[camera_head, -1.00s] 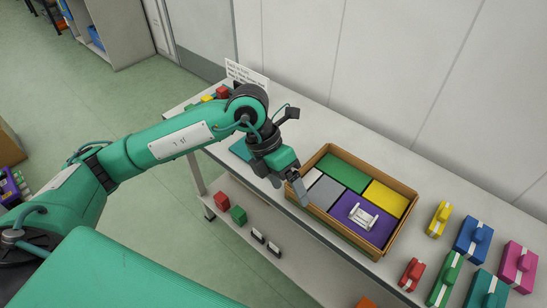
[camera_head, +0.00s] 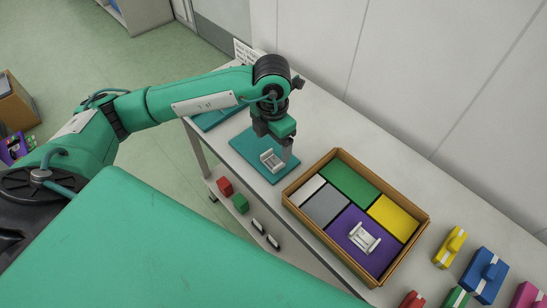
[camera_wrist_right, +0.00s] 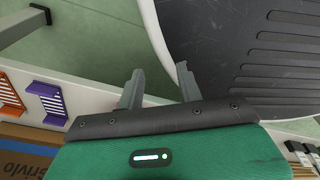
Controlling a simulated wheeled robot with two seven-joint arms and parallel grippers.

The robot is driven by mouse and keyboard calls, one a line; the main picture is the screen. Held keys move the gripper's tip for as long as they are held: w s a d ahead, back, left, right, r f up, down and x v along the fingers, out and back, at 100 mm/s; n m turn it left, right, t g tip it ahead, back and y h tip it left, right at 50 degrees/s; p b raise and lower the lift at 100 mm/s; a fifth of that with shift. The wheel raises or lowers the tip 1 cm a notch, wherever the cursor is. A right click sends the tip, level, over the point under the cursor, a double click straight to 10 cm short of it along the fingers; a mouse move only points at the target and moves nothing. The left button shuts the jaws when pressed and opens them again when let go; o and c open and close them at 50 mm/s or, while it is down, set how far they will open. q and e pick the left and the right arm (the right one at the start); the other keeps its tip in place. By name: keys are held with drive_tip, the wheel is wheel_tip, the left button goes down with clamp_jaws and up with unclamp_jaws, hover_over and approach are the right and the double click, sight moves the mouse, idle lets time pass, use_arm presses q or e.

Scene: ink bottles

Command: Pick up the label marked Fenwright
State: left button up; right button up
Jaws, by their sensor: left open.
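My left gripper (camera_head: 275,147) is open, pointing down over a teal mat (camera_head: 250,146) on the bench. A small white piece (camera_head: 270,162) stands on the mat right at its fingertips; contact is unclear. A similar white piece (camera_head: 365,239) lies on the purple section of the cardboard box (camera_head: 329,251). My right gripper (camera_wrist_right: 158,90) is open and empty in the right wrist view, away from the bench top.
The box also has green, yellow, grey and white sections. Red (camera_head: 225,187) and green blocks sit on the lower shelf. A white sign (camera_head: 244,53) stands at the back by the wall.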

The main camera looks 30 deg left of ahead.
sight(273, 162)
use_arm(q)
drive_tip(key=f, duration=0.2)
drive_tip(key=shift+w+f, duration=0.2)
drive_tip(key=shift+f, duration=0.2)
drive_tip(key=f, duration=0.1)
drive_tip(key=f+p, duration=0.1)
drive_tip(key=f, duration=0.2)
drive_tip(key=shift+w+a+f+p, duration=0.1)
drive_tip(key=shift+w+a+p, duration=0.15)
drive_tip(key=shift+w+p, duration=0.05)
drive_tip(key=shift+f, duration=0.5)
drive_tip(key=c, duration=1)
drive_tip(key=shift+c, duration=0.3)
use_arm(e)
drive_tip(key=shift+s+r, duration=0.25)
drive_tip(key=shift+s, duration=0.45)
